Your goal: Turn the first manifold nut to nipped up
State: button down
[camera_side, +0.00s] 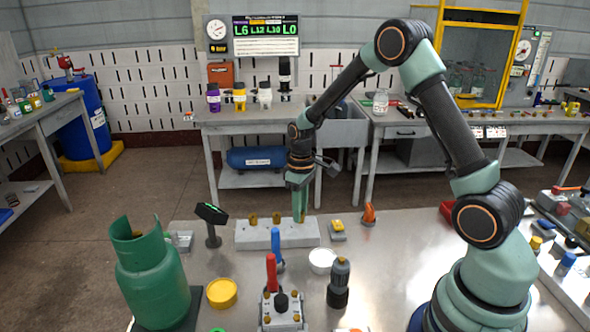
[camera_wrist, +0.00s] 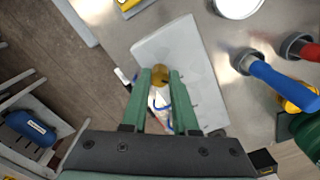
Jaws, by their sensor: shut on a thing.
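The manifold is a pale grey block (camera_side: 262,236) on the metal bench, and it also shows in the wrist view (camera_wrist: 200,72). Two brass nuts, a left one (camera_side: 253,218) and a middle one (camera_side: 276,218), stand on its top in the side view. My gripper (camera_side: 300,218) points down at the block's right end. In the wrist view, my gripper's green fingers (camera_wrist: 160,80) are shut on a brass nut (camera_wrist: 160,73). The fingers hide most of this nut in the side view.
A small display on a stand (camera_side: 212,213) is left of the block. A yellow-topped item (camera_side: 337,229) and an orange item (camera_side: 369,214) are to its right. A white bowl (camera_side: 322,260), blue handle (camera_side: 276,245) and green cylinder (camera_side: 152,280) stand nearer the camera.

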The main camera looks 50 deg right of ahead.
jog(key=m, duration=0.3)
jog(key=shift+m, duration=2.3)
jog(key=shift+r, duration=0.1)
jog(key=c, duration=0.7)
grip_release()
notch_tip(320, 180, up, 12)
